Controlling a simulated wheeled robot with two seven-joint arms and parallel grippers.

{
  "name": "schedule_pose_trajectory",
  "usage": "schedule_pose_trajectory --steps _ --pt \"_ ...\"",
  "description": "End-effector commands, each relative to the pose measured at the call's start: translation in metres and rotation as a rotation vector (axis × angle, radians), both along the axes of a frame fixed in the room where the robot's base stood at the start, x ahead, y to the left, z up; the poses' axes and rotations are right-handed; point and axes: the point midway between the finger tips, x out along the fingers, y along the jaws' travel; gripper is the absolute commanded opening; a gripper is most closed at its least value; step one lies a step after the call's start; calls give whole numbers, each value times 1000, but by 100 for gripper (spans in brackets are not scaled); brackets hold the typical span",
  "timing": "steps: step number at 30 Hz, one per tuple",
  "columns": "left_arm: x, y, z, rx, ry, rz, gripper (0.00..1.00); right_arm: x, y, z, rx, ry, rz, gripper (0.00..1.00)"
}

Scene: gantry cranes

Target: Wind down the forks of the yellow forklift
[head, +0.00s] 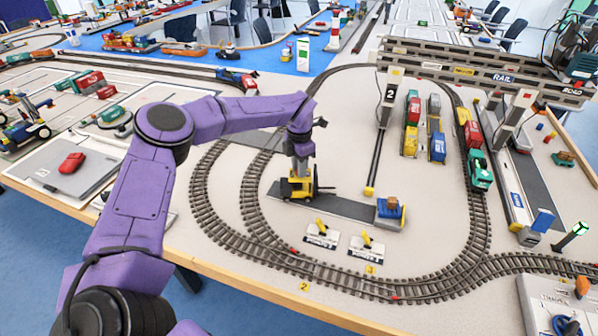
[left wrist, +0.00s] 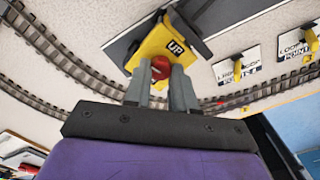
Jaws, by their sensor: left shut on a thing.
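The yellow forklift (head: 298,186) stands on a dark grey strip inside the oval track, with its dark forks (head: 325,188) pointing right, low near the strip. My left gripper (head: 301,165) is directly above the forklift, pointing down. In the left wrist view the gripper (left wrist: 161,75) is shut on a red knob (left wrist: 160,67) at the forklift's top. The forklift's yellow body (left wrist: 155,45) carries a dark label reading "UP" there. The fingers cover part of the knob. My right gripper is not in view.
A blue block with a brown load (head: 390,210) stands at the strip's right end. Two white plates with yellow levers (head: 321,233) (head: 367,245) lie in front. Railway track (head: 232,215) curves around. Container wagons (head: 437,146) and a crane post (head: 390,95) stand to the right.

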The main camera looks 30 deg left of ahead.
Motion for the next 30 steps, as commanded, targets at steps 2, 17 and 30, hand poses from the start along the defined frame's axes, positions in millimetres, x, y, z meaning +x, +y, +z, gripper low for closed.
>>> schedule_pose_trajectory --steps 2,17,30 --pt "-1 1 -8 1 5 71 0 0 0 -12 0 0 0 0" --pt "-1 1 -7 2 1 547 0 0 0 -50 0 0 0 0" --pt "0 1 -6 1 -3 963 0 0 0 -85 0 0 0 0"
